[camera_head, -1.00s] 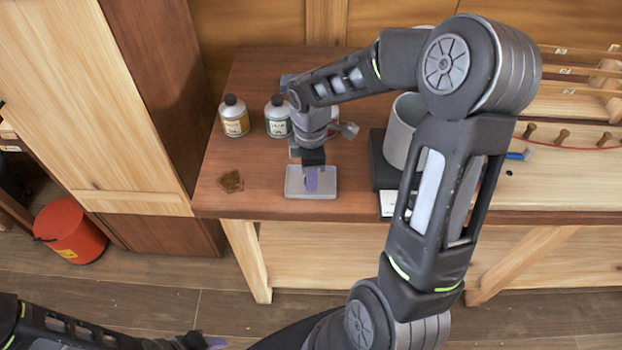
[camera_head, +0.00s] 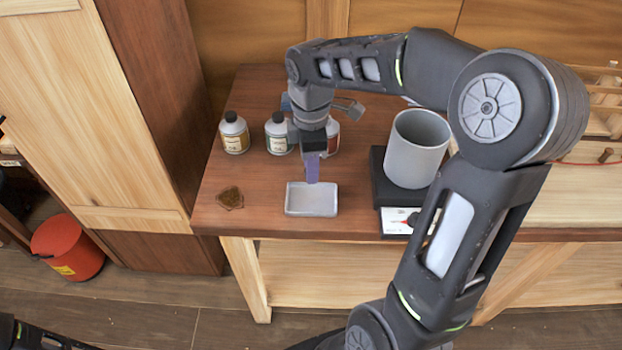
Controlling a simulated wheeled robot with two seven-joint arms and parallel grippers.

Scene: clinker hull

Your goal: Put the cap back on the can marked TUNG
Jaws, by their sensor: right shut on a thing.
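The yellow and green ones wear black caps. The red one is partly behind my right gripper, and its top is hidden. The lettering is too small to read. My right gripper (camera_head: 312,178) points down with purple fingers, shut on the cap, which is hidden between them. It is above the back edge of a shallow grey tray (camera_head: 312,213). My left gripper is out of view.
A grey cylindrical pot (camera_head: 416,155) stands on a black scale (camera_head: 385,190) to the right of the tray. A brown stain or flat piece (camera_head: 230,198) lies at the front left. A red bucket (camera_head: 66,247) is on the floor. A tall wooden cabinet borders the bench's left.

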